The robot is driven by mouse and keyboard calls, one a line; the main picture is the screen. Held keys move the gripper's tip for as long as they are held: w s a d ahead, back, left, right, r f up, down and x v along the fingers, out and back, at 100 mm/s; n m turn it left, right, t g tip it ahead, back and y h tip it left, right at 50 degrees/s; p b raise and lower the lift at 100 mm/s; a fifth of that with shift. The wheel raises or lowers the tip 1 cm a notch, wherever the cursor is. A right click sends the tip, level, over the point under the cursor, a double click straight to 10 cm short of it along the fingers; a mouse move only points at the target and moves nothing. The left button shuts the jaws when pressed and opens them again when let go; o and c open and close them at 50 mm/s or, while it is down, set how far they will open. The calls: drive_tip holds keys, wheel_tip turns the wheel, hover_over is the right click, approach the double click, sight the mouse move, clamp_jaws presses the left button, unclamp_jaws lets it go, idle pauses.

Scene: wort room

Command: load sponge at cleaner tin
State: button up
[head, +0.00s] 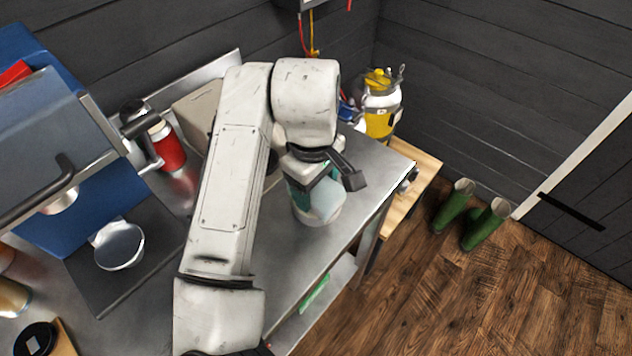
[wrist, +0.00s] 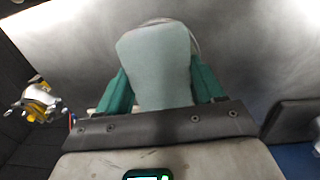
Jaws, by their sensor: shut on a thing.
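A pale grey-green sponge (wrist: 158,62) is between the green fingers of my gripper (wrist: 160,90) in the wrist view, and the jaws are shut on it. In the head view the sponge (head: 327,197) shows below my gripper (head: 313,178), over the steel bench. A whitish round tin (head: 303,214), likely the cleaner tin, stands on the bench under and behind the sponge, mostly hidden. A thin curved rim shows behind the sponge in the wrist view. I cannot tell whether sponge and tin touch.
The steel bench (head: 290,258) is bare in front of the tin. A red canister (head: 168,148) stands behind my arm at the left. A yellow-and-white sprayer (head: 380,108) is at the back right. Green boots (head: 484,224) stand on the wooden floor. A blue machine (head: 60,130) fills the left.

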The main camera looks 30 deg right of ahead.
drive_tip(key=shift+r+p, duration=3.1)
drive_tip(key=shift+r, duration=0.25)
